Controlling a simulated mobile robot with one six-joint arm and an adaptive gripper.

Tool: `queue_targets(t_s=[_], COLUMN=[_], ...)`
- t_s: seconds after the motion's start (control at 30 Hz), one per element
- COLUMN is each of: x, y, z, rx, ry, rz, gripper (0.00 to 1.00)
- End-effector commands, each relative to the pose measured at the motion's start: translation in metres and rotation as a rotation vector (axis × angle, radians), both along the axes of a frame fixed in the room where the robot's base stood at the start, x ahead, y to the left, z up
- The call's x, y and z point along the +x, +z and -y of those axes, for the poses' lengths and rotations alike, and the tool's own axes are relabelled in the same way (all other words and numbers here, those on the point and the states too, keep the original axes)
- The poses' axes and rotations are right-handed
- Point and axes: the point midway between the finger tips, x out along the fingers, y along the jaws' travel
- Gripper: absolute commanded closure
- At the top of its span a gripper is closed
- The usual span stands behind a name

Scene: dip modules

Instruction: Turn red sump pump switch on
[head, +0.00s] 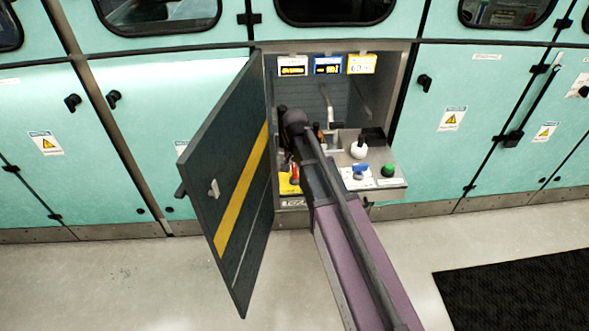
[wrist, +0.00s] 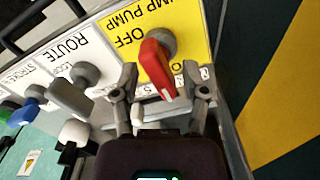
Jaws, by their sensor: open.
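The red sump pump switch (wrist: 154,62) is a red lever on a yellow plate (wrist: 196,28) in the wrist view. The plate's visible lettering reads "UMP PUMP" and "OFF", upside down in this view. My gripper (wrist: 161,82) is open, with one finger on each side of the lever's lower end. Gaps show between the fingers and the lever, so it is not gripped. In the head view, part of the yellow plate (head: 288,187) shows at the left of the control shelf. My arm hides most of the area around it.
Other controls sit beside the plate: a grey switch labelled ROUTE (wrist: 70,97), a blue knob (head: 360,171) and a green button (head: 388,170). An open dark cabinet door (head: 222,180) with a yellow stripe stands close on the left in the head view.

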Motion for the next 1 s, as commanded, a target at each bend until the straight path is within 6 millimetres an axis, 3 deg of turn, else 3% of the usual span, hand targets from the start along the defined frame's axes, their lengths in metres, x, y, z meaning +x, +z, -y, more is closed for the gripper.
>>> queue_targets(t_s=[1.0], x=[0.0], y=[0.0], z=[0.0], rx=[0.0], ry=[-0.679], rz=[0.0], gripper=[0.43])
